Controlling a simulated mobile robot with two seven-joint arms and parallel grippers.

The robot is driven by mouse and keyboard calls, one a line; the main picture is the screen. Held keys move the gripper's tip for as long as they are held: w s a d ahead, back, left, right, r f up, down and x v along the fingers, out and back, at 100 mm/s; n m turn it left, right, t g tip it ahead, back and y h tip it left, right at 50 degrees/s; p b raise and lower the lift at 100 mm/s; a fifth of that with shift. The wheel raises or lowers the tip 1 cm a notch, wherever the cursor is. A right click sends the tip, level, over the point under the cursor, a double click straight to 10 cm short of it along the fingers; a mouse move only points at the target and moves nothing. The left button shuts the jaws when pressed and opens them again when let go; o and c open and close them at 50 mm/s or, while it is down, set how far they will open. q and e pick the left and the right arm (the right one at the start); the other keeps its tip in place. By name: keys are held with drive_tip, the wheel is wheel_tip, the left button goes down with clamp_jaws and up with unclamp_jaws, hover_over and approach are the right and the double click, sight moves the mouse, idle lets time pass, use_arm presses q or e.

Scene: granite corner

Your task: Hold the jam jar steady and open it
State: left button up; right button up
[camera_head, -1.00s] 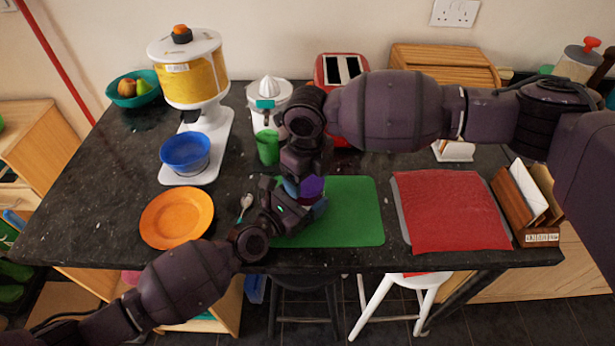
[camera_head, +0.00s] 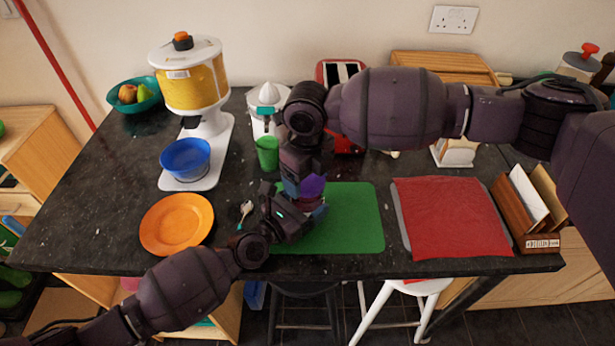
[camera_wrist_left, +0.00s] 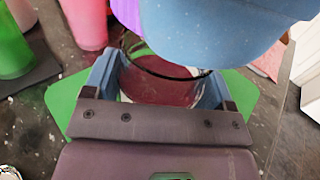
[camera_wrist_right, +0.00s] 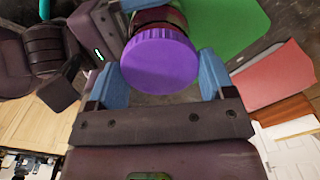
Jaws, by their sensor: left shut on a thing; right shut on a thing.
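The jam jar (camera_head: 307,204) is above the front left part of the green mat (camera_head: 352,220). My left gripper (camera_head: 300,207) is shut around the jar's body. In the left wrist view the glass jar (camera_wrist_left: 160,84) holds dark red jam, and its round rim shows. The purple lid (camera_head: 312,186) is in my right gripper (camera_head: 307,188), shut on it from above. In the left wrist view the lid (camera_wrist_left: 128,14) looks raised off the rim, partly hidden by a blue fingertip. The right wrist view shows the lid (camera_wrist_right: 160,62) between both fingertips, with the jar behind it.
A green cup (camera_head: 267,153) and a white juicer (camera_head: 268,105) stand close behind the grippers. A spoon (camera_head: 244,212) and an orange plate (camera_head: 177,224) lie left. A red towel (camera_head: 452,214) lies right. The mat's right half is clear.

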sight(308, 179)
drive_tip(key=shift+r, duration=1.7)
use_arm(q)
drive_tip(key=o, duration=1.7)
drive_tip(key=b+v, duration=0.2)
drive_tip(key=v, duration=0.9)
use_arm(e)
wheel_tip(308, 179, down, 3)
drive_tip(key=shift+r, duration=0.15)
use_arm(q)
drive_tip(key=shift+s+a+b, duration=0.3)
drive_tip(key=shift+a+b, duration=0.05)
drive_tip(key=shift+s+a, duration=0.1)
use_arm(e)
drive_tip(key=shift+s+a, duration=0.1)
